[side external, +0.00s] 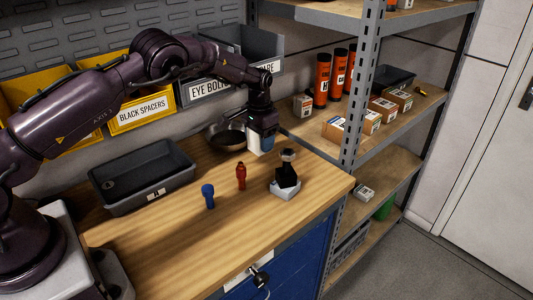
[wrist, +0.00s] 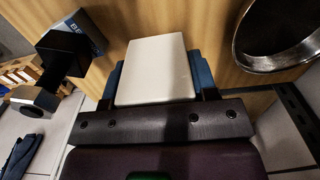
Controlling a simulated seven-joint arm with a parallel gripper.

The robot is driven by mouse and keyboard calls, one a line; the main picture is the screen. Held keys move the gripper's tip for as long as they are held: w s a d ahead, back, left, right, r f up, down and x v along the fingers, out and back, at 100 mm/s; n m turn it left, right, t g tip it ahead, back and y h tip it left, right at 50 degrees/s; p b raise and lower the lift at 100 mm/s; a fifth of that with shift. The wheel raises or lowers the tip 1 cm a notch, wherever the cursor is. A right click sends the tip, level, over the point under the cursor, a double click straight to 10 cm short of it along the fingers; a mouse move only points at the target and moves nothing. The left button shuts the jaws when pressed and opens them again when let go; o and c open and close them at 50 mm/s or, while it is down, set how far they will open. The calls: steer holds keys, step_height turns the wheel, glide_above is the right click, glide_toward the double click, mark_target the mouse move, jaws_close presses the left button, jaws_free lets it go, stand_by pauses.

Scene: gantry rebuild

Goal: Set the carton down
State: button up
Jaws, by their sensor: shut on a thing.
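The carton is a pale, cream-white box; its pale side (side external: 253,144) shows under my gripper (side external: 264,136) in the side view. In the wrist view its flat cream face (wrist: 156,70) lies between the two fingers of my gripper (wrist: 155,85), with blue strips along both sides. My gripper is shut on the carton and points down over the back right of the wooden bench (side external: 150,250). Whether the carton's underside touches the bench cannot be told; the fingers hide part of it.
A metal pan (side external: 228,136) stands close left of the carton, and its rim shows in the wrist view (wrist: 280,66). A black object (side external: 286,180) on a small box, a red figure (side external: 241,176), a blue figure (side external: 208,196) and a grey tray (side external: 143,178) also occupy the bench. Shelving (side external: 352,120) rises right.

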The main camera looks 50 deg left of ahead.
mark_target(266, 163)
steer(key=shift+w+a+f, duration=0.15)
steer(key=shift+w+f, duration=0.55)
steer(key=shift+f, duration=0.1)
steer(key=shift+w+a+f, duration=0.1)
steer(key=shift+w+f, duration=0.55)
steer(key=shift+f, duration=1.7)
steer(key=shift+f, duration=0.15)
steer(key=o, duration=1)
